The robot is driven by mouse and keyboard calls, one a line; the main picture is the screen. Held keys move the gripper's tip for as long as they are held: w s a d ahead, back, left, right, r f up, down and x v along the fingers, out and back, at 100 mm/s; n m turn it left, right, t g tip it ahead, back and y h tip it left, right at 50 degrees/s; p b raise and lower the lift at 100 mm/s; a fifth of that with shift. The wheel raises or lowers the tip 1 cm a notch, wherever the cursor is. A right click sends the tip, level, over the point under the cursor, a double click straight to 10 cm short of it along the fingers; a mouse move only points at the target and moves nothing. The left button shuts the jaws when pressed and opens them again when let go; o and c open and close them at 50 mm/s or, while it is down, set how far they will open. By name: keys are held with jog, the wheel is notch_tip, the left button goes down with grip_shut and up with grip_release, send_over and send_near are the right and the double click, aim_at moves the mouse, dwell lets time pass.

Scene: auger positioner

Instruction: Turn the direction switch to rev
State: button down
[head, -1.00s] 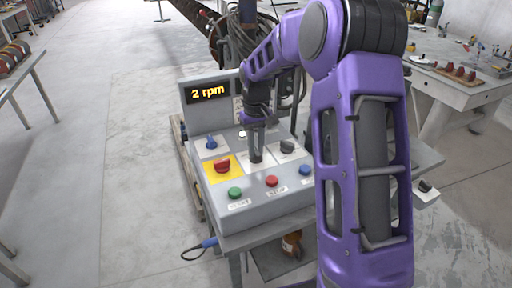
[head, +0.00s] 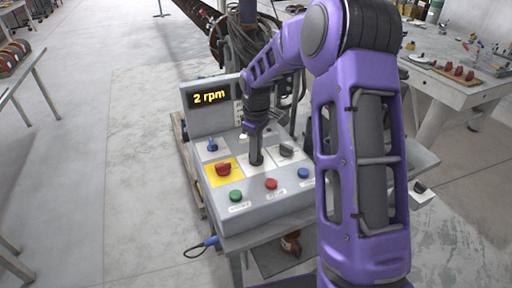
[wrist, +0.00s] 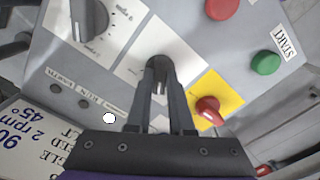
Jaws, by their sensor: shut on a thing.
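The control box (head: 270,198) has a sloped panel with a display (head: 209,97) reading "2 rpm". My gripper (head: 256,158) reaches down to the middle of the panel. In the wrist view, my gripper (wrist: 160,88) is shut on a dark knob, the direction switch (wrist: 157,66), with one finger on each side. The switch stands on a white plate (wrist: 134,68). The fingers cover part of the knob and plate, and I cannot read the switch's position marks.
A red knob (wrist: 207,108) on a yellow plate is close beside my fingers. A dark dial (wrist: 91,20) is on the other side. A green button (wrist: 265,62) and a red button (wrist: 221,6) are farther off. A blue switch (head: 212,145) is at the panel's left.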

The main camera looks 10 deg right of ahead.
jog(key=shift+n+p, duration=0.4)
jog(key=shift+n, duration=0.6)
jog(key=c, duration=0.8)
grip_release()
jog(key=shift+r, duration=0.1)
notch_tip(320, 180, up, 17)
jog(key=p, duration=0.1)
jog(key=shift+r, duration=0.15)
